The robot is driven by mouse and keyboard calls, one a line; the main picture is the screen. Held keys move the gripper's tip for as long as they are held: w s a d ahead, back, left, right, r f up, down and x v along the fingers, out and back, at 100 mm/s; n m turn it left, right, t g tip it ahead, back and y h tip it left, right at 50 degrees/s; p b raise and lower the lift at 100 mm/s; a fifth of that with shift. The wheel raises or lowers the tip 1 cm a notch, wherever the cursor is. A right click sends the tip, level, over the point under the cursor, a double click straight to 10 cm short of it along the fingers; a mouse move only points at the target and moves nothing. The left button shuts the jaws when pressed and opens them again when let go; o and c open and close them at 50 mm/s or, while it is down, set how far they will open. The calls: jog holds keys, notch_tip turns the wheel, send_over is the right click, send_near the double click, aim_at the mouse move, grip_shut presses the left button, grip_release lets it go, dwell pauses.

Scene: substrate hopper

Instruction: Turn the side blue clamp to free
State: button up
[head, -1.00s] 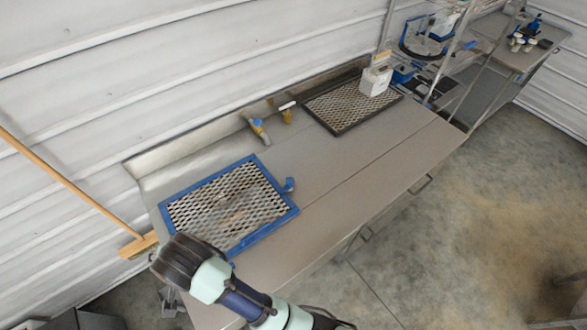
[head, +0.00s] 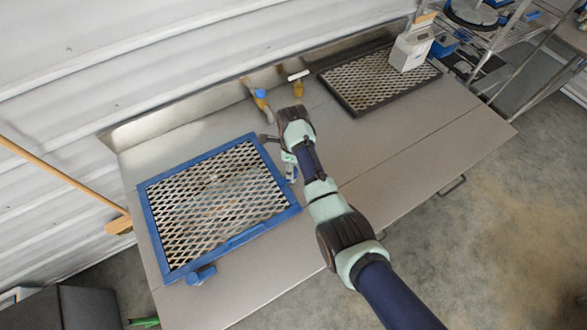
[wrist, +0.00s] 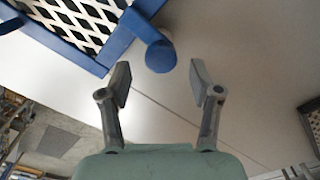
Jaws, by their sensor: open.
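The side blue clamp (wrist: 160,56) shows in the wrist view as a rounded blue knob beside the corner of the blue frame (wrist: 128,38). My open gripper (wrist: 160,80) has one finger on each side, and the clamp lies just beyond the fingertips, apparently not gripped. In the head view my gripper (head: 268,139) is at the right side of the blue-framed mesh screen (head: 152,225), and my arm largely covers the clamp there. Another blue clamp (head: 201,275) sits at the screen's front edge.
A yellow valve with a blue cap (head: 261,98) and a second yellow valve (head: 297,88) stand at the back of the table. A dark-framed mesh (head: 345,92) with a white box (head: 410,50) lies to the right. The table front (head: 420,170) is clear.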

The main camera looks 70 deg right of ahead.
jog(key=shift+f, duration=1.4)
jog(key=c, duration=1.1)
jog(key=shift+r+n, duration=0.1)
jog(key=shift+n, duration=0.2)
jog(key=n+p, duration=0.2)
jog(key=n, duration=0.1)
jog(key=shift+n, duration=0.3)
jog(key=n+p, duration=0.1)
jog(key=n, duration=0.3)
jog(key=shift+n, duration=0.3)
jog(key=n+p, duration=0.1)
jog(key=n, duration=0.3)
jog(key=shift+n+p, duration=0.3)
jog(key=shift+n, duration=2.2)
